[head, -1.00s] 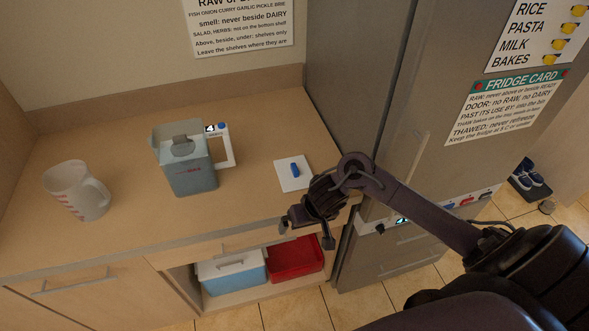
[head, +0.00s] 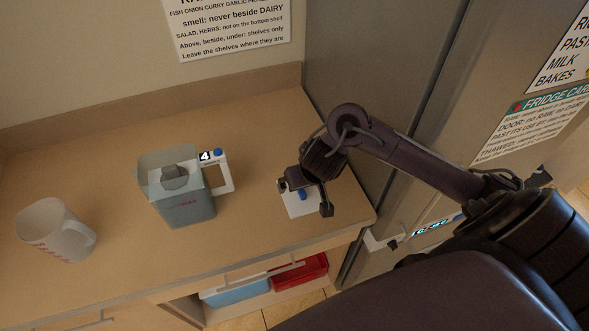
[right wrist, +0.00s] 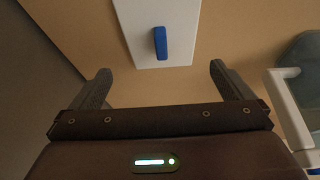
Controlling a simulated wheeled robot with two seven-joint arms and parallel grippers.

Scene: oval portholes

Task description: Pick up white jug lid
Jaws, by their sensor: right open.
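The white jug lid (head: 298,209) is a flat white rectangle with a blue grip (head: 303,194) on top, lying on the counter right of the jug. It also shows in the right wrist view (right wrist: 180,20), with its blue grip (right wrist: 160,43) upright between and beyond the fingertips. My right gripper (head: 304,198) is open and empty above the lid, covering part of it in the head view. In the right wrist view its fingers (right wrist: 160,70) stand wide apart, not touching the lid. The grey see-through jug (head: 185,205) has a white handle marked 4. My left gripper is out of view.
A white mug (head: 52,232) stands at the left of the counter (head: 120,165). The fridge (head: 385,85) rises close on the right. Below the counter's front edge, a blue box (head: 235,294) and a red box (head: 303,271) sit in an open shelf.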

